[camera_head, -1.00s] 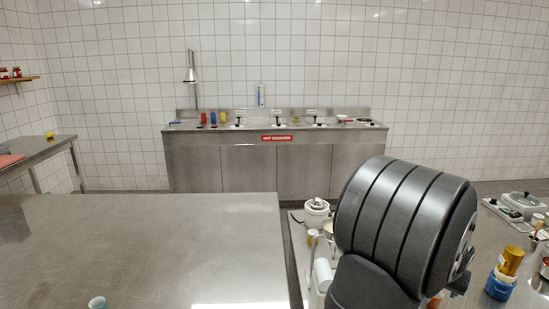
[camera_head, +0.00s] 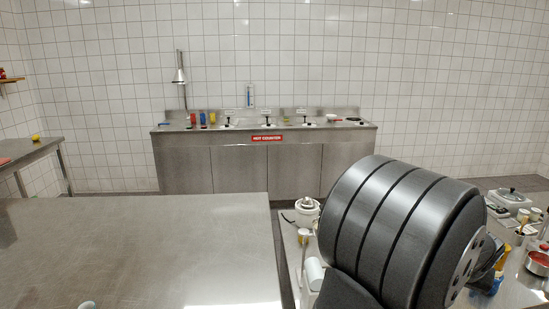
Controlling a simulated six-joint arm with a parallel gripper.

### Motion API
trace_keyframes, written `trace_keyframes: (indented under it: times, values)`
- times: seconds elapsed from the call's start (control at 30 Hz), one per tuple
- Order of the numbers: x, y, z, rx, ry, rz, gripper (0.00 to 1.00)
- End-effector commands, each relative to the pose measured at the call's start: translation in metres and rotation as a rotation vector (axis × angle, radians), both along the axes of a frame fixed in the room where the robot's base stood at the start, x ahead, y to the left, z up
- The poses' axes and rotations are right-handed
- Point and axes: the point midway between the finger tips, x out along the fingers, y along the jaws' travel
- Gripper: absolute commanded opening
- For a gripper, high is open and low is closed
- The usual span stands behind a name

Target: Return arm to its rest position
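A large dark grey ribbed cylinder (camera_head: 395,235), a link of my arm, fills the lower right of the head view. It stands in front of the right-hand counter and hides part of it. A small dark part shows past its right edge, but I cannot tell what it is. My gripper's fingers do not show in this view, and nothing held is visible.
A bare steel table (camera_head: 150,245) fills the lower left, with a small cup (camera_head: 87,304) at its front edge. A white pot (camera_head: 307,211) stands just left of the link.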

Motion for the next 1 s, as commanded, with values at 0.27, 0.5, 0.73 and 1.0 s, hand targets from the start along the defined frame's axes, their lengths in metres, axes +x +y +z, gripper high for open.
trace_keyframes:
  times: [0.27, 0.5, 0.73, 1.0]
  values:
    - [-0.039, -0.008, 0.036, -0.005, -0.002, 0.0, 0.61]
    - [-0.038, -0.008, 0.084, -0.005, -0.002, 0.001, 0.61]
    - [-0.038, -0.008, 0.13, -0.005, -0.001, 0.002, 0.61]
    - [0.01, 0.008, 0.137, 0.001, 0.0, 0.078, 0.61]
